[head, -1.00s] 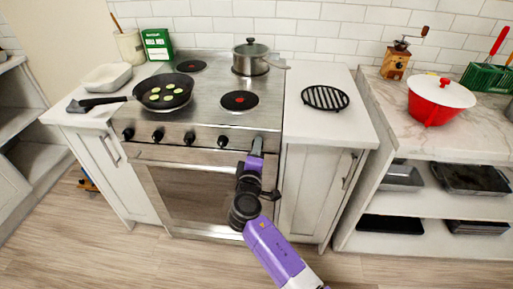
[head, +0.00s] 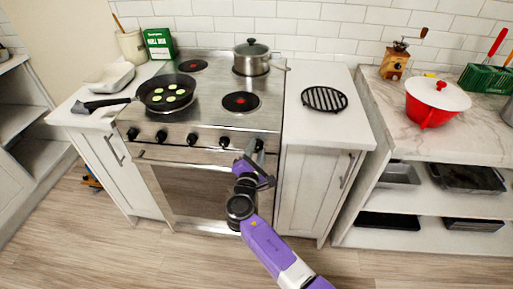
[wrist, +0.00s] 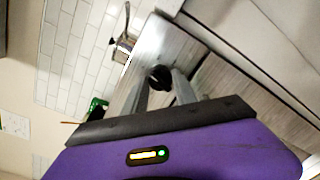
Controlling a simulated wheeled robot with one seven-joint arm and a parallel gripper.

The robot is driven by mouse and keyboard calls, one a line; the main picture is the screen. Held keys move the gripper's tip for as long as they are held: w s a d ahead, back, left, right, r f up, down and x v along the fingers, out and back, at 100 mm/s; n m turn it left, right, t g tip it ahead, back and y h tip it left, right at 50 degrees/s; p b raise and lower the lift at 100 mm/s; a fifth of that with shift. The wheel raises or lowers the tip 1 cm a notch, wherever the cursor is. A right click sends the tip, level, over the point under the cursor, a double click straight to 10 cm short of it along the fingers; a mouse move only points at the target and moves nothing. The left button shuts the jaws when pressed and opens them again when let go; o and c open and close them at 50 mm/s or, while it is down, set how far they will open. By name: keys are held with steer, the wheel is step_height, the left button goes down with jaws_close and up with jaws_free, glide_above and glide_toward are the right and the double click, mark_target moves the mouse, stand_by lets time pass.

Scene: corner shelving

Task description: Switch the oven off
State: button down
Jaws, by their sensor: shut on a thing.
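The oven (head: 190,190) stands under a steel stove top in the head view, its door closed. A row of black knobs (head: 193,138) runs along its front panel. My gripper (head: 256,148) is at the right end of this panel, in front of the oven. In the wrist view a round black knob (wrist: 160,78) sits between the two grey fingers (wrist: 162,88), and my gripper is shut on it.
A frying pan (head: 166,90) with green slices and a lidded pot (head: 252,58) stand on the stove. A black trivet (head: 324,99) lies on the right counter. A red bowl with a white lid (head: 436,100) stands further right. The floor in front is clear.

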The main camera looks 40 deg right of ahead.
steer(key=shift+a+f+n+p, duration=0.1)
steer(key=shift+n+p, duration=0.3)
steer(key=shift+n, duration=0.9)
steer(key=c, duration=1)
jaws_free()
steer(key=v, duration=0.7)
steer(key=shift+s+a, duration=0.2)
steer(key=shift+a, duration=0.15)
steer(key=shift+f, duration=0.1)
